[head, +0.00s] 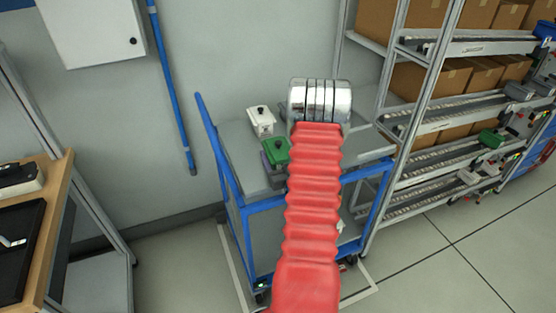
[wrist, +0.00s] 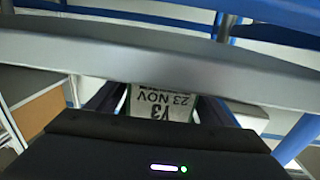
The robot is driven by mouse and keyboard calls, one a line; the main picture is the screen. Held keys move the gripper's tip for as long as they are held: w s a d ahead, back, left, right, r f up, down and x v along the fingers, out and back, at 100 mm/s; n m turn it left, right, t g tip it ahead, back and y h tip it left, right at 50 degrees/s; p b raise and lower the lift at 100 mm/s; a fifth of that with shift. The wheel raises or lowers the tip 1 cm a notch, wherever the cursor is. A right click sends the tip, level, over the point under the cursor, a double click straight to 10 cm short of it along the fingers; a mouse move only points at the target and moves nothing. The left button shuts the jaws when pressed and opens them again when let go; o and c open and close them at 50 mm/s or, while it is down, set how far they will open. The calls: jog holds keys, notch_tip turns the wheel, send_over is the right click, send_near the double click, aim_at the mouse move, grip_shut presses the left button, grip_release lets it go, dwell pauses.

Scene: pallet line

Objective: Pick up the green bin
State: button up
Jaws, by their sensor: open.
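A green bin (head: 275,151) with a black knob on its lid stands on the grey top of a blue-framed cart (head: 236,136), just left of my red-sleeved arm. A white bin (head: 261,120) with a black knob stands behind it. My arm reaches over the cart and hides my gripper in the head view. In the wrist view my gripper (wrist: 157,103) shows as two dark fingers apart, with a black housing below.
A rack (head: 418,90) with cardboard boxes stands at the right, with another green bin (head: 490,138) on a lower level. A wooden-edged workbench (head: 55,200) is at the left. In the wrist view, a grey bar (wrist: 150,55) crosses close ahead of my gripper.

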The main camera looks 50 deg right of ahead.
dwell(0.5)
jog(key=shift+r, duration=0.1)
jog(key=c, duration=1.6)
jog(key=shift+r, duration=5)
jog(key=shift+s, duration=0.1)
